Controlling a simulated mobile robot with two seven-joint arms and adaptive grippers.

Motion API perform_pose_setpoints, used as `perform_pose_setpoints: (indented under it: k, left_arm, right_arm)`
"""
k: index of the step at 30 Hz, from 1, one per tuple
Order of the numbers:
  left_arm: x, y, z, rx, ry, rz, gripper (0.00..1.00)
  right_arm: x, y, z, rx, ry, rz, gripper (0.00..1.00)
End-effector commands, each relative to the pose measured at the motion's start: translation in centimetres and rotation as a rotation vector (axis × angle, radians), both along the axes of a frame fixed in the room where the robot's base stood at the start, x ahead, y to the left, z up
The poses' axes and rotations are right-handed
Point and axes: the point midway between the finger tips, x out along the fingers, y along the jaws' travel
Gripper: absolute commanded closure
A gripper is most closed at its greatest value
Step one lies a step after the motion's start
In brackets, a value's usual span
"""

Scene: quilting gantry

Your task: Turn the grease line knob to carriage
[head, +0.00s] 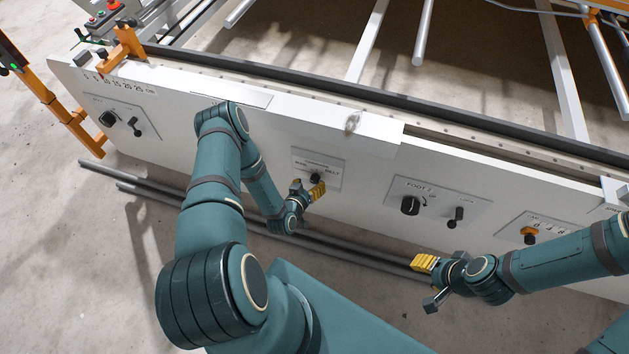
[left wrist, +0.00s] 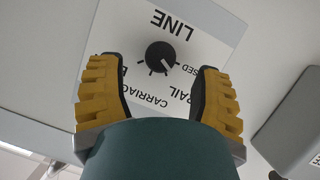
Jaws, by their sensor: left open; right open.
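The grease line knob (head: 315,178) is a small black round knob on a light label plate (head: 330,161) on the white gantry panel. In the left wrist view the knob (left wrist: 160,56) sits between my open fingers, apart from both. Its white mark points to the lower right, towards the RAIL lettering; CARRIAGE is printed at lower left, and LINE reads upside down above. My left gripper (head: 308,191) is open in front of the plate; its gap to the panel is hard to judge. My right gripper (head: 430,279) is open and empty, low in front of the panel.
To the right are a foot plate with a larger black knob (head: 410,205) and a black lever (head: 456,217), then an orange-topped control (head: 529,232). Another knob and lever plate (head: 120,117) is at left. Long metal rods (head: 345,246) lie on the floor below the panel.

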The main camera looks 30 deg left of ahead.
Motion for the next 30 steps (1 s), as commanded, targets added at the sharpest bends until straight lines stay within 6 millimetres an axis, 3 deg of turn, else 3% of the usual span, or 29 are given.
perform_pose_setpoints:
  k: [3,9,20,26,30]
  left_arm:
    - [1.8,0.2,-0.9,0.001,-0.001,0.0,0.35]
    - [3.5,0.4,-1.5,0.0,0.0,0.0,0.35]
    - [3.9,0.4,-1.5,0.0,0.001,0.001,0.35]
    - [3.9,0.4,-1.5,0.0,0.001,0.0,1.0]
    - [3.9,0.4,-1.5,0.001,0.001,0.0,1.0]
  right_arm:
    - [0.1,0.0,-0.7,0.0,-0.003,-0.001,0.53]
    - [0.2,0.0,-1.1,-0.001,-0.005,-0.001,0.53]
    - [0.2,0.0,-1.1,-0.001,-0.006,-0.001,0.53]
    - [0.2,0.0,-1.1,-0.001,-0.006,-0.001,0.53]
    - [0.2,0.0,-1.1,-0.001,-0.006,-0.001,0.53]
